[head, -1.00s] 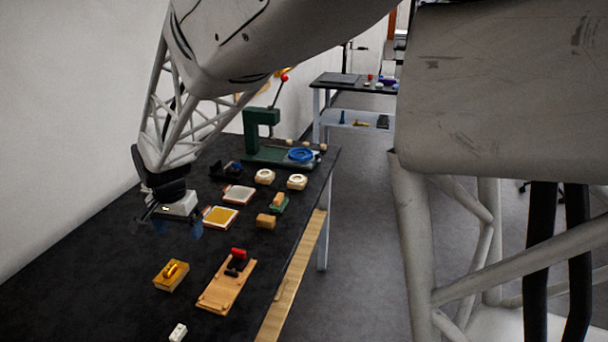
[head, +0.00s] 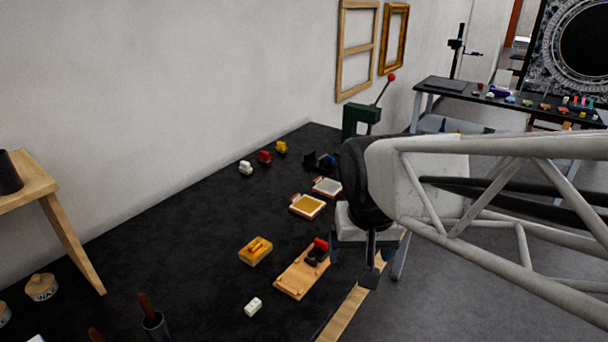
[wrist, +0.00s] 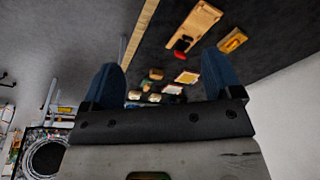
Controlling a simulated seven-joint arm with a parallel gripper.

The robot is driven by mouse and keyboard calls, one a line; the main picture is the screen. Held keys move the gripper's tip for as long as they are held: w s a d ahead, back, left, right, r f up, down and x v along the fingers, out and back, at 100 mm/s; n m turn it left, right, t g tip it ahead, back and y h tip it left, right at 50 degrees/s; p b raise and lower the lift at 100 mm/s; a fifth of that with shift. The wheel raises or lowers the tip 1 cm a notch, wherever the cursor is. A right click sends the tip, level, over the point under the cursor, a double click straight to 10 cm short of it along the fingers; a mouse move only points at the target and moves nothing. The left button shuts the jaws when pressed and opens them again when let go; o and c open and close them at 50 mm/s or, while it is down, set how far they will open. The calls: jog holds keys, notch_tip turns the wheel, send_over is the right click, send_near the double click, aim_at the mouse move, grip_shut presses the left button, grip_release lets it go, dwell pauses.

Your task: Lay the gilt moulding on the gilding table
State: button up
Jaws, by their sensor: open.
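A yellow block with a small gold piece on top (head: 255,250) lies on the long black-topped table (head: 190,235). It may be the gilt moulding, but I cannot tell for certain. The block also shows at upper right in the wrist view (wrist: 232,40). I cannot tell which table is the gilding table. My gripper (head: 353,262) is at the black table's right edge, to the right of the block and apart from it. In the wrist view its two blue fingers (wrist: 160,68) are spread wide, with nothing held between them.
A wooden board (head: 296,277) with a red-and-black piece lies left of my gripper. Framed yellow (head: 307,205) and pale (head: 327,187) tiles, a white block (head: 253,307) and a green press (head: 360,119) stand nearby. A second table (head: 440,84) is behind. The table's left middle is clear.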

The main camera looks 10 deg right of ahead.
jog(key=shift+n, duration=0.7)
jog(key=s, duration=0.2)
jog(key=s+d, duration=0.1)
jog(key=s, duration=0.2)
jog(key=shift+s+d+f, duration=0.35)
